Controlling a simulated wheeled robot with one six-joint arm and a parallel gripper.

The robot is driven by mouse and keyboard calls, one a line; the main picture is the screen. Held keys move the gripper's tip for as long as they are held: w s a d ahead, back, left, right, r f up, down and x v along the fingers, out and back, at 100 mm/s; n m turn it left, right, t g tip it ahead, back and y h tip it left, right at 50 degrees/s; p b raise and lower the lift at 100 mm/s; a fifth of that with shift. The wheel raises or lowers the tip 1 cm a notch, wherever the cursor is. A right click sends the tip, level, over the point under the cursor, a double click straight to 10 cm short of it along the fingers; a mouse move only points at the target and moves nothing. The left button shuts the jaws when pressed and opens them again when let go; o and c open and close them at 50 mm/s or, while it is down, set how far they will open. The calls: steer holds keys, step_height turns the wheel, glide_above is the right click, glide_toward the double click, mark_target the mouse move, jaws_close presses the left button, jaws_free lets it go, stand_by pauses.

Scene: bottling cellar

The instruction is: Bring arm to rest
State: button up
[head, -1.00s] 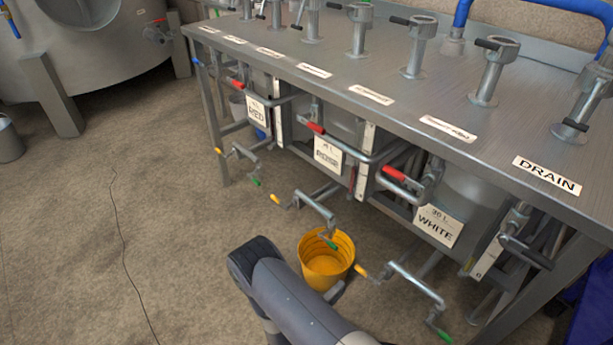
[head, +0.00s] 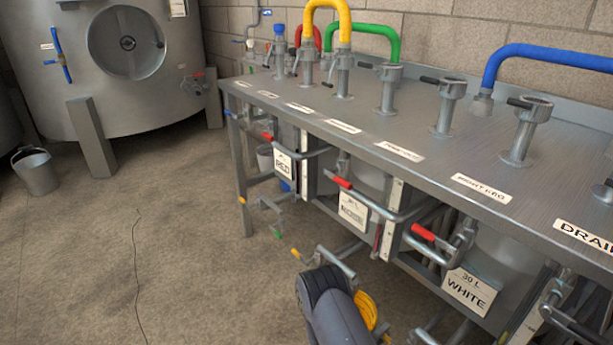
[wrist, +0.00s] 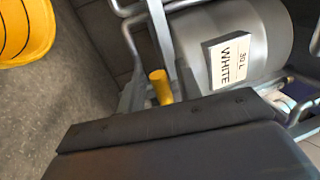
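My arm (head: 335,315) shows at the bottom of the head view as a dark grey link, bent in front of the bench. In the wrist view a wide dark part of my own (wrist: 170,130) with small bolts fills the bottom. No fingertips can be made out in either view, so whether my gripper is open or shut does not show. I see nothing held.
A long steel bench (head: 400,155) with valves and colored hoses runs along the right. Cranked handles and a tank labelled 30 L WHITE (head: 467,290) are under it, close to my arm.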

steer(key=shift+a, duration=0.1)
steer(key=p+v, duration=0.3)
steer(key=v, duration=0.8)
steer(key=b+x, duration=0.3)
steer(key=x, duration=0.8)
steer(key=shift+s+f, duration=0.1)
steer(key=shift+f, duration=0.05)
steer(key=shift+r, duration=0.35)
steer(key=shift+r+m+g, duration=0.3)
steer(key=shift+r+m, duration=0.1)
steer(key=shift+m, duration=0.8)
steer(key=shift+d+r+p, duration=0.1)
steer(key=shift+d+p, duration=0.1)
steer(key=shift+p, duration=0.1)
